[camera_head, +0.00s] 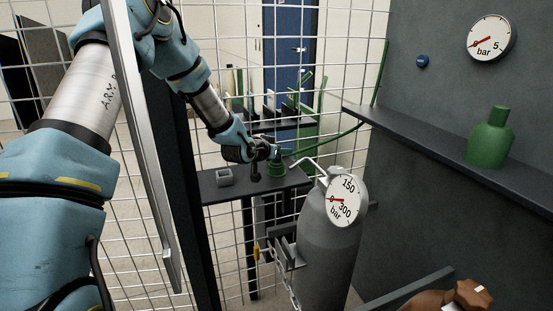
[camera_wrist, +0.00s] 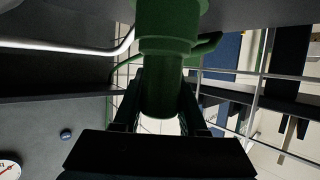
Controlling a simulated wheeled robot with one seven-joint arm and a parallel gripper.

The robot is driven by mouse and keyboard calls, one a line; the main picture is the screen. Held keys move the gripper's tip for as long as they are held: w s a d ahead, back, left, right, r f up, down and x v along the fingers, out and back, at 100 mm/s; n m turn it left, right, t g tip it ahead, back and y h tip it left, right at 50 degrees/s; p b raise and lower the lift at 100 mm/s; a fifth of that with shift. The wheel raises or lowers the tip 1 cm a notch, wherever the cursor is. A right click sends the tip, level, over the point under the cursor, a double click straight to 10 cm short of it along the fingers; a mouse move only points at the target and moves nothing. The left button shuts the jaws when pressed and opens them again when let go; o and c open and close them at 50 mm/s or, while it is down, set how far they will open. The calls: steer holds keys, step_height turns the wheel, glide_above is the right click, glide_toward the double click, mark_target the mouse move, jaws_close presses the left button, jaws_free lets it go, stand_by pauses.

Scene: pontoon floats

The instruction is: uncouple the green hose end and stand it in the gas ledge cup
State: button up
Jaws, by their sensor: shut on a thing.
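The green hose end (camera_head: 276,167) is upright at the right end of the dark ledge (camera_head: 215,192), with the green hose running from it to the right. My gripper (camera_head: 271,152) reaches it from the left and is shut on it. In the wrist view, the green hose end (camera_wrist: 167,50) stands between my two fingers (camera_wrist: 160,112). Whether it is still coupled at its base cannot be told.
A grey gas cylinder (camera_head: 325,250) with a dial gauge (camera_head: 344,199) and bent white pipe stands right of the ledge. Wire mesh (camera_head: 345,55) is behind. A green bottle (camera_head: 490,140) stands on the right shelf. A grey post (camera_head: 140,130) rises near my arm.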

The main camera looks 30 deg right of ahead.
jaws_close()
steer(key=shift+r, duration=0.1)
step_height(320, 180, up, 16)
steer(key=p, duration=0.1)
stand_by(1.6)
